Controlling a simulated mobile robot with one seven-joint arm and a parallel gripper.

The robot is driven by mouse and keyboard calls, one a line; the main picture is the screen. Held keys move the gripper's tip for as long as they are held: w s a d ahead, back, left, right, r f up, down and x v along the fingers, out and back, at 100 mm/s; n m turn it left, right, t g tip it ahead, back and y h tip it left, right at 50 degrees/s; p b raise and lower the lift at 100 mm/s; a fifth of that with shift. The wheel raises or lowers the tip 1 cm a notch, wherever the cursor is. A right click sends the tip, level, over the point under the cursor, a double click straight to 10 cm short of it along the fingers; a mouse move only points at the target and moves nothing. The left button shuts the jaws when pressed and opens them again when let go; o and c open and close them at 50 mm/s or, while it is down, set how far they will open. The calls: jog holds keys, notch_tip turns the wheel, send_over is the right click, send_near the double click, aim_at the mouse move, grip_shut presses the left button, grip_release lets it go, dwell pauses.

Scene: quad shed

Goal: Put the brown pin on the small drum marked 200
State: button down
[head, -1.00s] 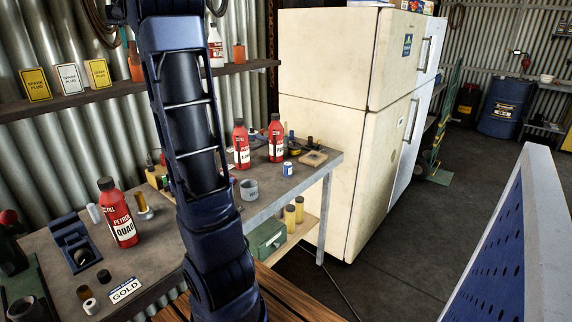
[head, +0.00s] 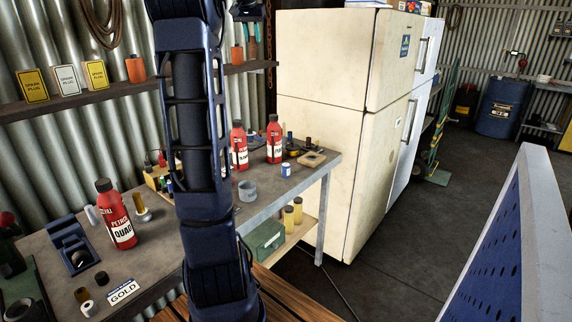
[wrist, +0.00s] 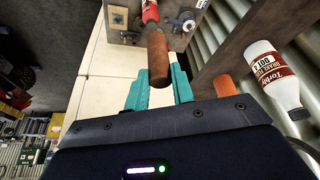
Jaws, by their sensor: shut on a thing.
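The brown pin (wrist: 158,58) is a plain brown cylinder. In the wrist view it stands out between the teal fingers of my gripper (wrist: 160,86), which are shut on it. In the head view the teal fingers of my gripper (head: 251,30) show small at the top, right of my arm, in front of the wall and above the bench. I cannot read a 200 on any small drum. A small blue and white can (head: 286,169) stands near the bench's right end, and a grey cylinder (head: 247,191) stands left of it. My arm hides part of the bench.
Red bottles (head: 119,222) stand on the bench, two of them towards its right end. A shelf (head: 70,108) runs along the wall. A white bottle (wrist: 272,72) and an orange object (wrist: 226,88) show in the wrist view. A refrigerator (head: 325,110) stands right of the bench.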

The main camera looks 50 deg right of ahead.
jog(key=s+d+m, duration=0.2)
jog(key=s+d, duration=0.5)
jog(key=s, duration=0.3)
jog(key=shift+g, duration=0.4)
notch_tip(320, 180, down, 46)
jog(key=shift+r, duration=0.1)
jog(key=c, duration=1.5)
grip_release()
jog(key=shift+f, duration=0.2)
jog(key=o, duration=0.3)
jog(key=shift+r, duration=0.15)
jog(key=v, duration=1.2)
jog(key=shift+a, duration=0.2)
